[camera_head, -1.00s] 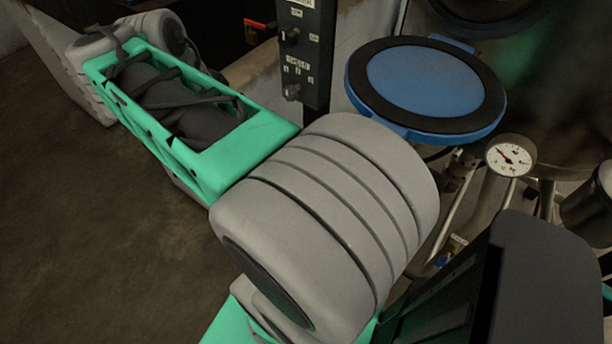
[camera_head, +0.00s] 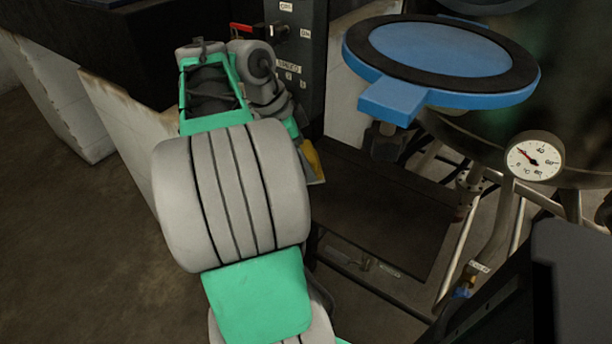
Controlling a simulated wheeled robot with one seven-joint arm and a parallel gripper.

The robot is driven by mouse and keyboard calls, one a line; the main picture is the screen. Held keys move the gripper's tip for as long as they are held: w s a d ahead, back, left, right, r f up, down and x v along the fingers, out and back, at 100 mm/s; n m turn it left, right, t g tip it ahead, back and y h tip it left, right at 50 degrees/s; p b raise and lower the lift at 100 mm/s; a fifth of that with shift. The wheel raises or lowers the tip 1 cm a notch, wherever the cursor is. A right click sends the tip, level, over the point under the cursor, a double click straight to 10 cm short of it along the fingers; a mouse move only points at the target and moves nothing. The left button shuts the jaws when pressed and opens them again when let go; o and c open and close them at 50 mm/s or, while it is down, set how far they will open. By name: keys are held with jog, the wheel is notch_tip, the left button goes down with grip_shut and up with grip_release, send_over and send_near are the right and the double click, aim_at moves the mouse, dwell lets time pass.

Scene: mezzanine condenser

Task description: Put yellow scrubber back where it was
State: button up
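A small yellow piece (camera_head: 312,160), probably the yellow scrubber, shows just right of my arm's far end, in front of the dark control box. Most of it is hidden behind my arm. My arm's wrist end points down and right towards it. My gripper's fingers are hidden or too small to make out, so I cannot tell whether they hold the yellow piece or only sit beside it.
A blue round lid (camera_head: 440,52) with a black ring and a tab stands at upper right. A pressure gauge (camera_head: 534,158) and pipes (camera_head: 505,215) are below it. The control box (camera_head: 297,50) stands behind my wrist. A dark flat platform (camera_head: 385,215) looks clear. Open floor (camera_head: 80,240) lies left.

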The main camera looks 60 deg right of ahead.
jog(key=shift+d+f, duration=0.3)
jog(key=shift+f, duration=0.15)
jog(key=shift+d+f+b, duration=0.2)
jog(key=shift+f+b, duration=0.3)
jog(key=shift+f, duration=0.45)
jog(key=shift+d+f+b, duration=0.2)
jog(key=shift+f+b, duration=0.3)
jog(key=shift+f, duration=0.45)
jog(key=shift+f, duration=0.15)
jog(key=o, duration=1.4)
